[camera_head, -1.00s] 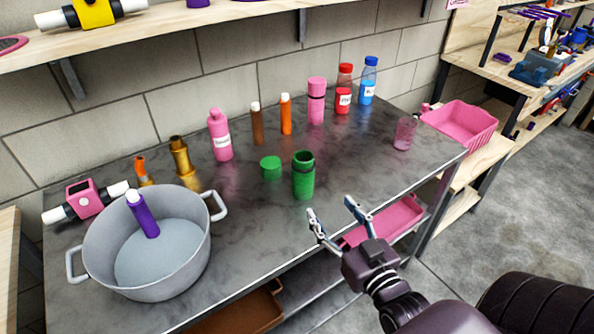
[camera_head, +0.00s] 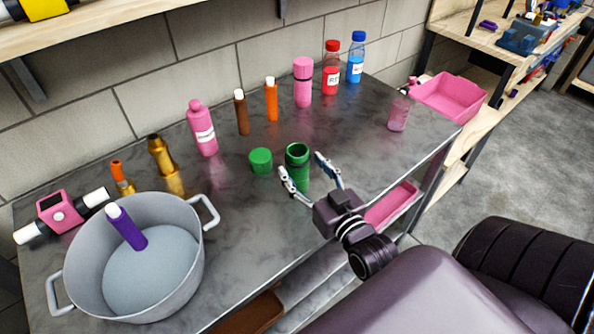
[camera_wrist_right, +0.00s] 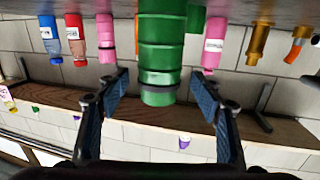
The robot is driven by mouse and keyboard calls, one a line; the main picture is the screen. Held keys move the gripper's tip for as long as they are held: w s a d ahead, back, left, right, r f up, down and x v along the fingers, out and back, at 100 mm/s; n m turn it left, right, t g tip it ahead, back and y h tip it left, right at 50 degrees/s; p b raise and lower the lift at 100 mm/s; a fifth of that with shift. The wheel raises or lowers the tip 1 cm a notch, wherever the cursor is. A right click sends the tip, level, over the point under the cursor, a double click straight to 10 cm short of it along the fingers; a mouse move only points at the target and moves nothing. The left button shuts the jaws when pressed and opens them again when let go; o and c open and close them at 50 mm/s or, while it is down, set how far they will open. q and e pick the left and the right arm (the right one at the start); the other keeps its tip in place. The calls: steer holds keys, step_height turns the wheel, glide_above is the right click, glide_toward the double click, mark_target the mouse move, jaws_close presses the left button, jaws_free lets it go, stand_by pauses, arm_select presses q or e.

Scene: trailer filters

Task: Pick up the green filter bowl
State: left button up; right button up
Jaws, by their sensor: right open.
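The green filter bowl (camera_head: 297,165) is an open, upright green cylinder on the grey metal table. Its green lid (camera_head: 260,161) lies beside it to the left. My right gripper (camera_head: 304,172) is open, with its fingers close to the bowl on its near side. In the right wrist view the bowl (camera_wrist_right: 162,55) appears upside down, between and beyond the two open fingers (camera_wrist_right: 162,95). I cannot tell whether either finger touches it. My left gripper is not in view.
A large grey pot (camera_head: 150,258) with a purple filter (camera_head: 127,228) inside stands at the left. A pink bottle (camera_head: 202,128), brown (camera_head: 241,112) and orange (camera_head: 271,99) tubes stand behind. Bare table lies before the lid.

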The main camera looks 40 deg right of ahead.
steer(key=w, duration=0.3)
steer(key=shift+d, duration=0.2)
steer(key=shift+w+f, duration=0.1)
steer(key=shift+w, duration=0.1)
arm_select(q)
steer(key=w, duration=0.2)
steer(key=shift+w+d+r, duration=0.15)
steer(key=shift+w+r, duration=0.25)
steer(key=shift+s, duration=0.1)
arm_select(e)
steer(key=shift+c, duration=0.4)
steer(key=c, duration=0.5)
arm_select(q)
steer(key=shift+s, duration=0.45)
arm_select(e)
steer(key=c, duration=0.7)
steer(key=shift+c, duration=0.2)
